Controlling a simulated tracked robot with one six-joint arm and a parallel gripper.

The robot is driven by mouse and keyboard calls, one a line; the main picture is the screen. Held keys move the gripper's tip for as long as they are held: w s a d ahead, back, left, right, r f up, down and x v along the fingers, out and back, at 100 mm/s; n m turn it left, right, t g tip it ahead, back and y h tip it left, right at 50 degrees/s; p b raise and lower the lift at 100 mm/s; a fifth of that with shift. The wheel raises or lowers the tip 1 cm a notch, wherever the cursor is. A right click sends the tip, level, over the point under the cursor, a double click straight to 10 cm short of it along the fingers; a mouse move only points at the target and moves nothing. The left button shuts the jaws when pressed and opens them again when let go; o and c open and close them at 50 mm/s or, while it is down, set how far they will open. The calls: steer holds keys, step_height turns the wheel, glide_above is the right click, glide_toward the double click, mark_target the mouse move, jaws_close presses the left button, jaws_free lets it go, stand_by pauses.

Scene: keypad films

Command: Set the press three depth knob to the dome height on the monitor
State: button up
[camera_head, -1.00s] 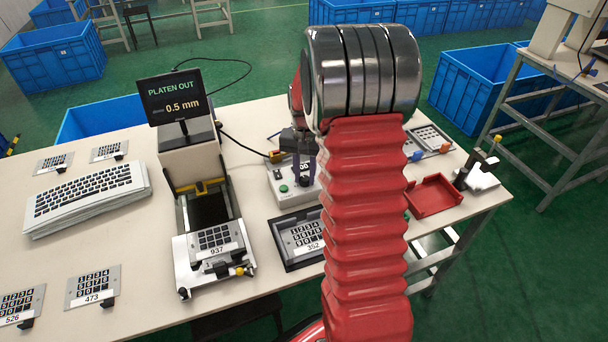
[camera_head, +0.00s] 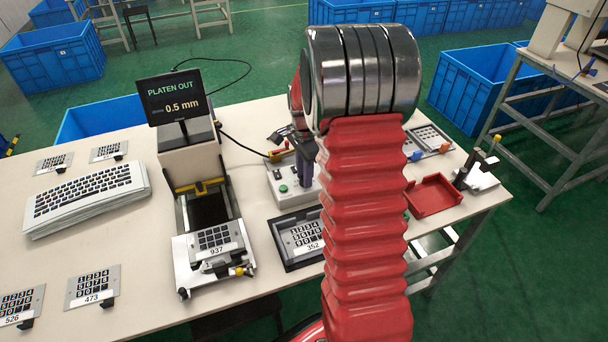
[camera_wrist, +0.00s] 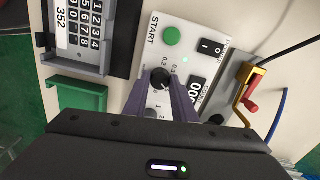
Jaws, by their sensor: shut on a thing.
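The monitor (camera_head: 175,95) reads "PLATEN OUT" and, below, a dome value of 0.5 mm. The press control box (camera_head: 281,186) is pale, with a green START button (camera_wrist: 171,35), a rocker switch (camera_wrist: 211,47) and a counter (camera_wrist: 196,92).
A press sled (camera_head: 212,246) with keypad 937 stands left of the box. Keypad 352 lies in a dark frame (camera_head: 290,262). A yellow crank with a red handle (camera_wrist: 252,108) is close beside the box. A red tray (camera_head: 435,196) and a keyboard stack (camera_head: 88,198) are farther off.

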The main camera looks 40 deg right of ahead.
steer(key=shift+w+m, duration=0.1)
steer(key=shift+m, duration=0.5)
steer(key=shift+a, duration=0.1)
steer(key=o, duration=1)
steer(key=shift+o, duration=0.2)
steer(key=shift+r, duration=0.15)
step_height(320, 180, up, 14)
steer(key=shift+f, duration=0.25)
